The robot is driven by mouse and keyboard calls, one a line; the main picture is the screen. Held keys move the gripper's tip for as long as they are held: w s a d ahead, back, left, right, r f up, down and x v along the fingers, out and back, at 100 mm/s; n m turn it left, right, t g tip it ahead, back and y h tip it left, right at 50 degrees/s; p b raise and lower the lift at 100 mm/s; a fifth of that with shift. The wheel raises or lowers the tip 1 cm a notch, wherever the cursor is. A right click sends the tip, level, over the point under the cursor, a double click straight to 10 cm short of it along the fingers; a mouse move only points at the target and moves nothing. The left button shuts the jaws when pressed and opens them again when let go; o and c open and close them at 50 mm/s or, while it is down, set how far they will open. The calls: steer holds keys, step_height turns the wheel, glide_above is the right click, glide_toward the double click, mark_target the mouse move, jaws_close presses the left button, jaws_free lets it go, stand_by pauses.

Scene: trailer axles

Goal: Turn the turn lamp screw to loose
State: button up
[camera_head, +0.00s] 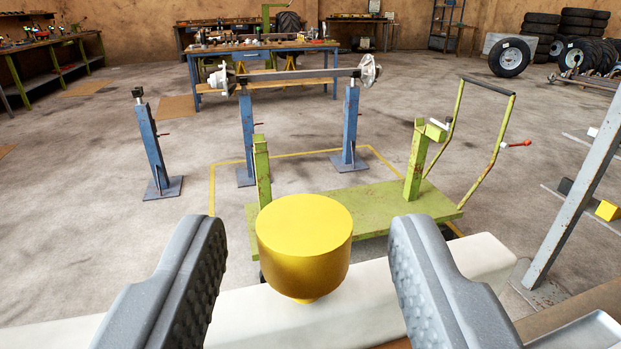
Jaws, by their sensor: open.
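A round yellow knob (304,243) with a flat top stands upright in the lower middle of the view, and I take it for the screw of the task. A narrow yellow neck under it meets a white bar (355,308). My gripper (305,230) is open, with one grey ribbed finger at the left and one at the right of the knob. A gap shows between the knob and each finger, and the gripper holds nothing. Whether the fingertips are level with the knob in depth, I cannot tell. The knob's thread is hidden.
A green cart (375,207) with posts and a handle stands behind the knob. Blue stands (151,145) are further back, two bearing an axle (300,74). A workbench (265,65) and tires (510,57) are at the back. A grey rack post (575,195) rises at right.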

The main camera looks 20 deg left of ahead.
steer(key=shift+w+a, duration=0.2)
steer(key=shift+a, duration=0.05)
steer(key=shift+p+x, duration=0.75)
steer(key=shift+x, duration=0.25)
steer(key=shift+w+d, duration=0.1)
steer(key=shift+d, duration=0.05)
